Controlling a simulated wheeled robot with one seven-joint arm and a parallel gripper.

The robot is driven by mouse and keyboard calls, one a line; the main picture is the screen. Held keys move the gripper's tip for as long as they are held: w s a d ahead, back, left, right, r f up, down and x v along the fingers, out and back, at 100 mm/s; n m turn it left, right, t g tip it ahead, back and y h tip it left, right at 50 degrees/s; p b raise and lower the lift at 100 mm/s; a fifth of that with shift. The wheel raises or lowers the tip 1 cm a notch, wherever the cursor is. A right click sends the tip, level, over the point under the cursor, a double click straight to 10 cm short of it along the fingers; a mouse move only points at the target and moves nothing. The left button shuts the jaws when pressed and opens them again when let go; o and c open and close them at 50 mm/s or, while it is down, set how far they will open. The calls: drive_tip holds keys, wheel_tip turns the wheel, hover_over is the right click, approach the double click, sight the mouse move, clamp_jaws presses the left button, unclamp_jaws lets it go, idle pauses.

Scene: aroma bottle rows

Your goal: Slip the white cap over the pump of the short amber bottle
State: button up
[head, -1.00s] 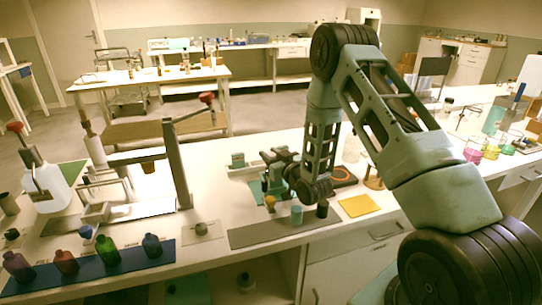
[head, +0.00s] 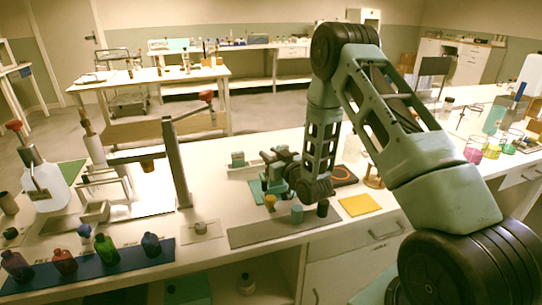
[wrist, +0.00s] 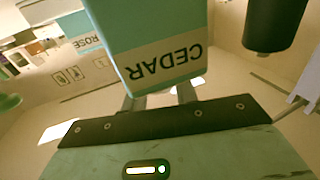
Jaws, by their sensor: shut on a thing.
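In the wrist view, a teal box with a white band lettered CEDAR (wrist: 165,35) fills the upper middle, its lettering upside down. The fingers of my gripper (wrist: 160,96) reach up to its lower edge. The box hides their tips, and they appear shut on it. In the head view my gripper (head: 277,165) is low over the bench, partly hidden by my wrist. Small bottles stand in a row on the left: purple (head: 17,267), red-brown (head: 65,263), green (head: 106,250) and blue (head: 151,245). I cannot pick out the white cap or the short amber bottle with certainty.
A yellow sheet (head: 359,205) lies to the right. A tall stand (head: 178,165) rises to the left. Another teal box lettered ROSE (wrist: 84,42) is in the wrist view.

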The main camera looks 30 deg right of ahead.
drive_tip(key=shift+f+b, duration=0.45)
drive_tip(key=shift+b, duration=0.3)
idle(0.5)
idle(0.3)
drive_tip(key=o, duration=1.4)
drive_tip(key=shift+r, duration=0.15)
drive_tip(key=shift+r+p, duration=2)
drive_tip(key=shift+r, duration=1.45)
